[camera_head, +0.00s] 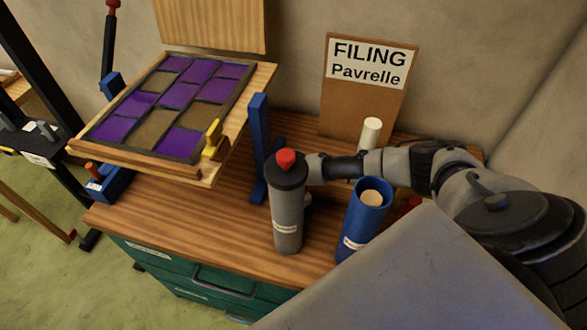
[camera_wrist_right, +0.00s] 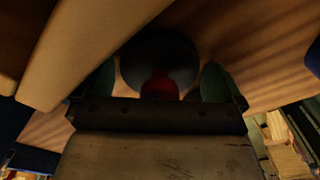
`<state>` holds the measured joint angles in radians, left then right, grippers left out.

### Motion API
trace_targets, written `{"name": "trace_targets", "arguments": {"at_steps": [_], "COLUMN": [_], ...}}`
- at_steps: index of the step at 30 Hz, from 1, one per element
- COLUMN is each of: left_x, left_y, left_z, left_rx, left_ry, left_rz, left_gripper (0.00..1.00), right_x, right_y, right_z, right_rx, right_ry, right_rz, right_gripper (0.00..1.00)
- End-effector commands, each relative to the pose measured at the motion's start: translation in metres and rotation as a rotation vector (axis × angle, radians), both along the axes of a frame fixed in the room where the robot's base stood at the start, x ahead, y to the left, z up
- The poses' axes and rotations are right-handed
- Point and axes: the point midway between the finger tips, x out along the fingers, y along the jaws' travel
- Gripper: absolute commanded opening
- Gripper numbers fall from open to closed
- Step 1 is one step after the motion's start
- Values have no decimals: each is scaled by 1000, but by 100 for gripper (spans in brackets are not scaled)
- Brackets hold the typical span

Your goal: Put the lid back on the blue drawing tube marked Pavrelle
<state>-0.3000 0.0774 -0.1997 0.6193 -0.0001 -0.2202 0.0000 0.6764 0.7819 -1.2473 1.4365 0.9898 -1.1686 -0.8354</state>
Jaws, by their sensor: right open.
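The blue drawing tube (camera_head: 353,238) stands upright and open on the bench, with a pale roll showing in its mouth. Its small label is too small to read. A dark lid (camera_head: 288,176) with a red knob (camera_head: 286,158) sits at the top of a grey tube (camera_head: 287,220) to the left of the blue one. My right gripper (camera_head: 309,172) reaches in from the right, close by this lid. In the wrist view, the dark lid (camera_wrist_right: 160,58) and its red knob (camera_wrist_right: 160,87) lie between the open fingers. Contact cannot be made out. My left gripper is not in view.
A board marked FILING Pavrelle (camera_head: 368,85) stands at the back, with a white cylinder (camera_head: 371,133) before it. A leaded panel (camera_head: 165,105) rests on a wooden easel at the left, beside a blue post (camera_head: 258,140). A red thing (camera_head: 407,206) is partly hidden by my arm.

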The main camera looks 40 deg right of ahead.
Motion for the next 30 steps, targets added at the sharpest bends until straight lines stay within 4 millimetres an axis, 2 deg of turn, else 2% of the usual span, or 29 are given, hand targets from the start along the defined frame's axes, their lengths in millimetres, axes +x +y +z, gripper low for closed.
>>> {"name": "trace_targets", "arguments": {"at_steps": [10,18,30], "left_x": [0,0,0], "left_y": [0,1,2], "left_z": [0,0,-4], "left_rx": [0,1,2], "left_ry": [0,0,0], "left_rz": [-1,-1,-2], "left_gripper": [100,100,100], "right_x": [0,0,1], "right_y": [0,0,0], "right_z": [-1,-1,3], "right_rx": [0,0,1], "right_ry": [-1,-1,-3], "right_rz": [1,0,0], "right_gripper": [100,61,61]}}
